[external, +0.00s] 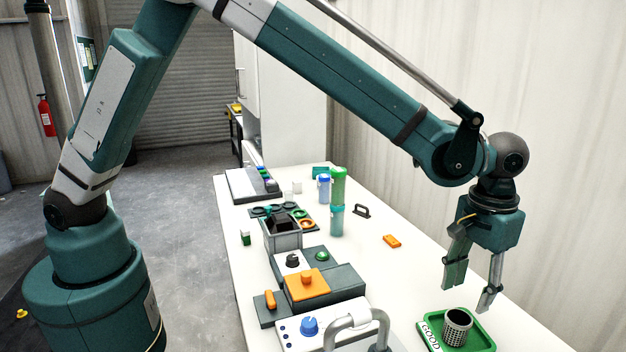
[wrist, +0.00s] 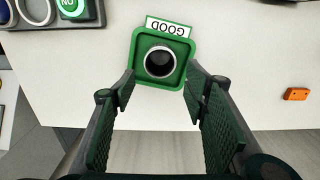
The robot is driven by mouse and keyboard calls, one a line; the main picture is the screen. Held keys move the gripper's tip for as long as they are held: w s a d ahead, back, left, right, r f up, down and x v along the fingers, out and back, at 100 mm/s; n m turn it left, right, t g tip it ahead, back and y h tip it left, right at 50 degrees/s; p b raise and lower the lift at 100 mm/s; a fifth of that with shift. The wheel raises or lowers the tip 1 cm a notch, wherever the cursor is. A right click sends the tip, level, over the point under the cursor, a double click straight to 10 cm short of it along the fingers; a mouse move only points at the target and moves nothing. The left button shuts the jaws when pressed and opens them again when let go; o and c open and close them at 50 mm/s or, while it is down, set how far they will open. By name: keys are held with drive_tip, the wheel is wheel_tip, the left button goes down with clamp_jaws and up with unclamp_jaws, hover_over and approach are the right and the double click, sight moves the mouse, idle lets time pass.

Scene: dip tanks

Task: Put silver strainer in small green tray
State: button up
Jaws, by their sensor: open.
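The silver strainer (external: 457,327) is a perforated metal cup. It stands upright inside the small green tray (external: 484,344), which has a label reading GOOD. In the wrist view the strainer (wrist: 160,62) shows as a round rim with a dark inside, near the middle of the green tray (wrist: 138,76). My gripper (external: 467,298) is open and empty above the tray, with its fingers apart from the strainer. In the wrist view the fingers of my gripper (wrist: 158,92) spread wide on either side of the tray's near edge.
An orange block (external: 392,241) and a black handle (external: 361,211) lie on the white table. Blue and green bottles (external: 338,186) stand farther back. A grey box with an orange top (external: 306,287) and a curved metal tap (external: 352,322) are left of the tray.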

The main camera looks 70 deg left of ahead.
drive_tip(key=shift+r, duration=0.25)
idle(0.5)
drive_tip(key=s+a+r+t, duration=0.2)
drive_tip(key=s+a+r, duration=0.5)
drive_tip(key=a+r, duration=0.45)
drive_tip(key=s+a+r+t, duration=0.1)
drive_tip(key=s+a+r, duration=0.7)
drive_tip(key=a, duration=0.7)
drive_tip(key=s+a+t, duration=0.2)
drive_tip(key=s+a, duration=0.7)
drive_tip(key=s, duration=0.3)
drive_tip(key=s+a+f+t, duration=0.1)
drive_tip(key=s+a+t, duration=0.1)
drive_tip(key=s+a, duration=0.6)
drive_tip(key=s, duration=0.5)
drive_tip(key=shift+a, duration=0.35)
